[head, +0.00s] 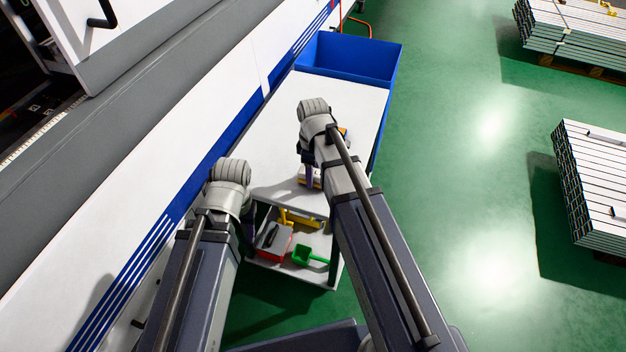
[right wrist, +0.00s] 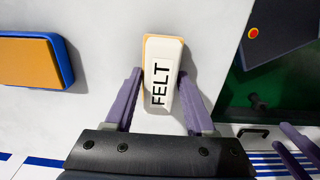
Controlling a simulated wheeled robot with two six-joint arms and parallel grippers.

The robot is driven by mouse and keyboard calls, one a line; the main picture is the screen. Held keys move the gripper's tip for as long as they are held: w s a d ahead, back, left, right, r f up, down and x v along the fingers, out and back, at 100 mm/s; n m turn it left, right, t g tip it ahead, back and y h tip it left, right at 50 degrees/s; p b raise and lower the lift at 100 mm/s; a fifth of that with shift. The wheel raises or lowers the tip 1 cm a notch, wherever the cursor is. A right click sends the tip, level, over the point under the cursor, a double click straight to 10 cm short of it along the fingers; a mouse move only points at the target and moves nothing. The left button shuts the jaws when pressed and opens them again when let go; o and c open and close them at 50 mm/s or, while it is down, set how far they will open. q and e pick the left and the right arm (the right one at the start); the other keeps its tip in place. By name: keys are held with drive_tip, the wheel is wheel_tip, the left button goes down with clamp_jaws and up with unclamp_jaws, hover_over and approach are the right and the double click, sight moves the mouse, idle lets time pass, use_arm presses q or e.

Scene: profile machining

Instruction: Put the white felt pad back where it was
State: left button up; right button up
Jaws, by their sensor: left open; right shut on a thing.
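The white felt pad (right wrist: 163,75), marked FELT and with a tan layer along its edge, stands between the purple fingers of my right gripper (right wrist: 161,82) in the right wrist view. The fingertips meet its two long sides. In the head view my right gripper (head: 311,178) is over the white tabletop (head: 345,103), with the pad partly hidden beside it. I cannot tell whether the pad touches the tabletop. My left gripper (head: 250,218) is mostly hidden behind its own arm in the head view. Its spread, empty fingers show at the lower right of the right wrist view (right wrist: 300,150).
An orange block with a blue edge (right wrist: 32,61) lies left of the pad in the right wrist view. A blue bin (head: 350,58) is at the table's far end. The white machine (head: 150,130) borders the left.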

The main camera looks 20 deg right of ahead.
drive_tip(key=shift+f, duration=0.45)
use_arm(q)
drive_tip(key=shift+f, duration=0.35)
use_arm(e)
drive_tip(key=shift+r, duration=0.15)
drive_tip(key=shift+f, duration=0.2)
drive_tip(key=o, duration=1.2)
use_arm(q)
drive_tip(key=shift+f, duration=0.15)
use_arm(e)
drive_tip(key=shift+r, duration=0.2)
